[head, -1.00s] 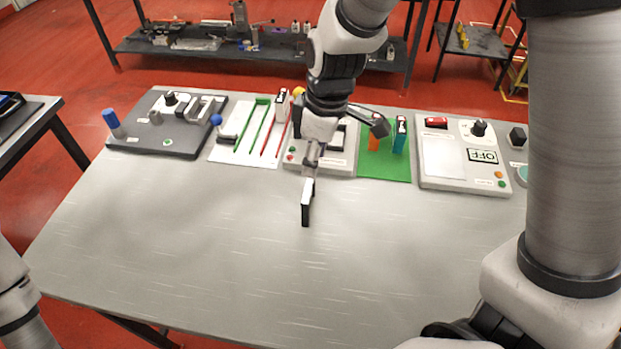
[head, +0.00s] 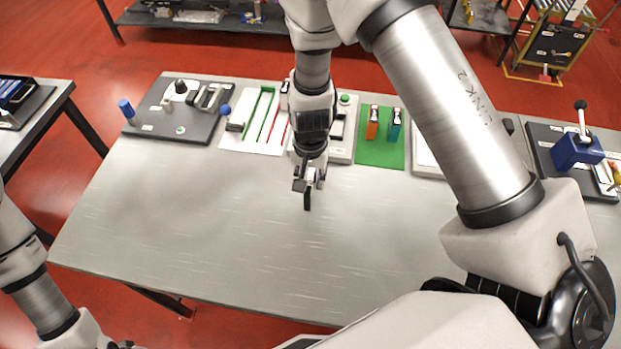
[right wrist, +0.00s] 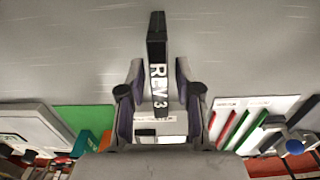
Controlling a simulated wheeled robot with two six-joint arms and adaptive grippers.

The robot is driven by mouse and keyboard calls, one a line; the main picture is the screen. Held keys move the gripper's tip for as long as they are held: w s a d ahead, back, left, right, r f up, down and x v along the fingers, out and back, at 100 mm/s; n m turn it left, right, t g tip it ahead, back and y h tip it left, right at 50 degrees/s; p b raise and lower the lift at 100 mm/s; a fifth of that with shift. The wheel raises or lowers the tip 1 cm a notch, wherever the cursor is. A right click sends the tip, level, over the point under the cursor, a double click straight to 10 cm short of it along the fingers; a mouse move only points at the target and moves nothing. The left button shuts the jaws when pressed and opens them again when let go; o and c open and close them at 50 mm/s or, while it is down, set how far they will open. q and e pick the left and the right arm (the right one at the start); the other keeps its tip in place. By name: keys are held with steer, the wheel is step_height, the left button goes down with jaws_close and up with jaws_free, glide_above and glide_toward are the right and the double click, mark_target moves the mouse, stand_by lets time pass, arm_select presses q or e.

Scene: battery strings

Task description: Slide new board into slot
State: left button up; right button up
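My right gripper (head: 309,182) is shut on a thin dark board (head: 307,200), which hangs below its fingers over the bare front of the table. In the right wrist view the board (right wrist: 157,60) shows "REV 3" on its edge, between the two fingers (right wrist: 158,85). Behind the arm stands a light grey unit (head: 342,150) with a green button, partly hidden by my arm; I cannot make out its slot. An orange block (head: 373,124) and a teal block (head: 395,126) stand on a green mat (head: 380,155). My left gripper is out of view.
A white panel (head: 240,144) with green and red rails lies left of the grey unit. A dark panel (head: 170,126) with blue-knobbed handles is further left. A blue lever device (head: 577,150) is at right. The table's front (head: 200,240) is clear.

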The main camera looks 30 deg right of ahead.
step_height(320, 180, down, 3)
steer(key=shift+r, duration=0.1)
jaws_close()
steer(key=shift+r, duration=0.1)
